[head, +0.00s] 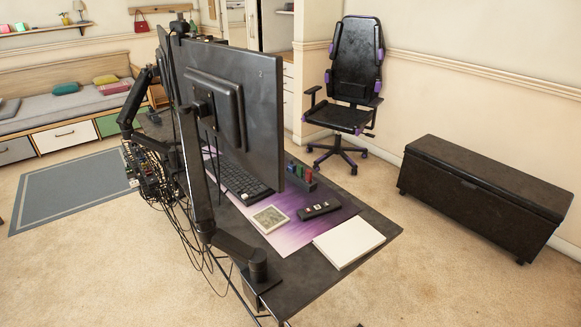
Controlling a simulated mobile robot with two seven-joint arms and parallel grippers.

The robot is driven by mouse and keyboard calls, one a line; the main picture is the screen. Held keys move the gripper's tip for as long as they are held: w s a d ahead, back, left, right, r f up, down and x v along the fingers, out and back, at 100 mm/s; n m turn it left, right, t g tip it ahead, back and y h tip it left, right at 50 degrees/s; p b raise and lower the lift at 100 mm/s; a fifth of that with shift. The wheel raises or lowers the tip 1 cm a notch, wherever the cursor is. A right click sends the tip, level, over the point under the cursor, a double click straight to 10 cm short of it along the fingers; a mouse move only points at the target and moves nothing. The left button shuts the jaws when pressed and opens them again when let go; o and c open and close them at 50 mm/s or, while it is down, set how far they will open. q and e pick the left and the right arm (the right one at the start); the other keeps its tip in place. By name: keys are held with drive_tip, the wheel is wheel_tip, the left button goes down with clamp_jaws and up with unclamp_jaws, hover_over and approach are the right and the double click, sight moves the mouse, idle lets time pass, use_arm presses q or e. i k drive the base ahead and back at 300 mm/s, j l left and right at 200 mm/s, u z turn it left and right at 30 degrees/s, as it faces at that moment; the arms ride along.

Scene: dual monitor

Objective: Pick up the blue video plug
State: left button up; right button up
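Several small coloured pieces (299,172) stand in a dark holder on the desk, just right of the near monitor's edge. One looks blue, beside green and red ones; they are too small to tell whether any is the blue video plug. A tangle of black cables with small coloured bits (150,178) hangs behind the monitors at the left; no blue plug can be made out there. Neither of my grippers is in view.
The dark desk (378,236) carries two monitors (262,115) seen from behind, a monitor arm (235,246), a keyboard (240,182), a white pad (348,242) and a dark controller (319,209). A chair (352,75) and black chest (484,190) stand beyond. Carpet in front is clear.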

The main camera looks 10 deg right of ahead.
sight(292, 166)
drive_tip(key=i+l+u, duration=0.3)
drive_tip(key=l, duration=0.5)
drive_tip(key=l+u, duration=0.3)
drive_tip(key=l, duration=0.55)
drive_tip(key=i+l+u, duration=0.1)
drive_tip(key=l+u, duration=0.25)
drive_tip(key=l, duration=0.55)
drive_tip(key=i+l+u, duration=0.1)
drive_tip(key=l+u, duration=0.2)
drive_tip(key=l, duration=0.5)
drive_tip(key=i+l+u, duration=0.2)
drive_tip(key=l, duration=0.2)
drive_tip(key=l+u, duration=0.2)
drive_tip(key=l, duration=0.2)
